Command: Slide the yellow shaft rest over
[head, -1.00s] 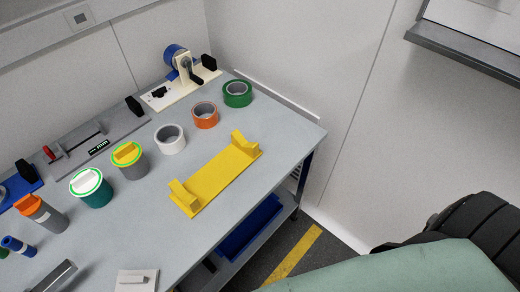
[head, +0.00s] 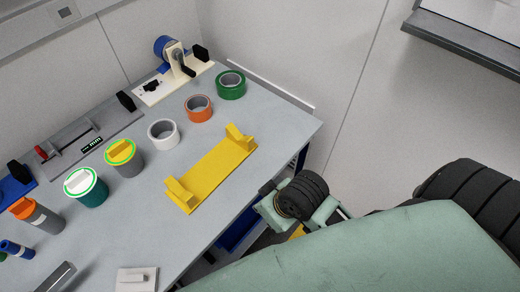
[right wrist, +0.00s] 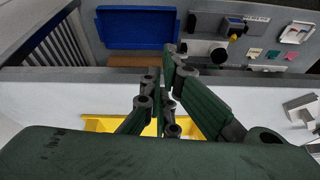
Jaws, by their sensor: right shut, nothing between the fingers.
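The yellow shaft rest (head: 212,176) lies on the grey bench (head: 120,225) near its right edge, a long plate with a raised support at each end. My right gripper (head: 267,188) is just right of the rest, by the bench edge, apart from it in the head view and partly hidden by my own wrist. In the right wrist view its dark green fingers (right wrist: 166,62) are shut with nothing between them. My left gripper is not in view.
Green (head: 231,84), orange (head: 187,108) and white (head: 151,134) tape rolls stand beyond the rest. Lidded canisters (head: 93,195) stand to the left. A white block (head: 136,279) lies near the front. Bare bench surrounds the rest. A blue bin (right wrist: 137,27) is below.

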